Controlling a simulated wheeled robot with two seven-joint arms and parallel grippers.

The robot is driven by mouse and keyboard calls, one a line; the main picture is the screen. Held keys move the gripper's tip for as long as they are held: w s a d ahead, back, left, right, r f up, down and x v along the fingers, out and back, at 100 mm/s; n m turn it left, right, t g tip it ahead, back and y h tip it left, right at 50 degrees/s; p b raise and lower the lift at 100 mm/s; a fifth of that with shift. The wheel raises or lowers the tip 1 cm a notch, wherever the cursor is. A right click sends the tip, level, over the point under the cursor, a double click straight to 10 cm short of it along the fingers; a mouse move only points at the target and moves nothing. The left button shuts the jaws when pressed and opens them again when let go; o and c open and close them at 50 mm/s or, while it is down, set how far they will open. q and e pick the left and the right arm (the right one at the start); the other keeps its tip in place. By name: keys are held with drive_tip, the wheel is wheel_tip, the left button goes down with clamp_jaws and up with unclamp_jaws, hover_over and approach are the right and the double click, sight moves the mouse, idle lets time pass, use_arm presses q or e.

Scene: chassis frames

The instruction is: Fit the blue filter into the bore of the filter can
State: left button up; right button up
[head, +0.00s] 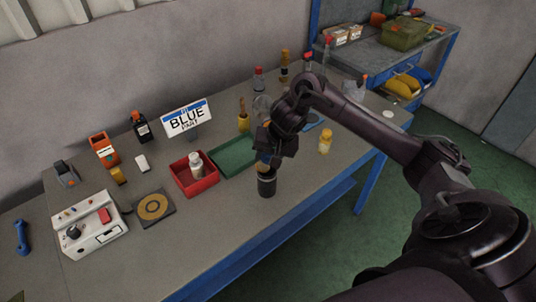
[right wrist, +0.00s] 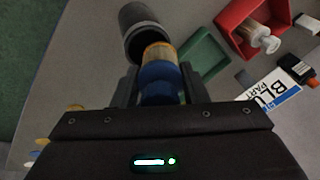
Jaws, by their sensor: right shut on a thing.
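The filter can (head: 267,187) is a dark upright cylinder on the table, below my right gripper (head: 266,153). In the right wrist view the can (right wrist: 137,20) shows its dark open bore. The blue filter (right wrist: 160,80) has a tan far end and sits between the fingers of my right gripper (right wrist: 158,88), which is shut on it. The tan end is at the can's rim, overlapping it in view; I cannot tell if it has entered the bore. My left gripper is not in view.
A red bin (head: 194,180) with a white bottle and a green tray (head: 234,158) lie left of the can. A sign reading "BLUE PART" (head: 187,118) stands behind. The table's front edge is close to the can.

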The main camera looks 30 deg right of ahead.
drive_tip(key=shift+f, duration=0.2)
drive_tip(key=o, duration=1)
drive_tip(key=shift+r, duration=0.1)
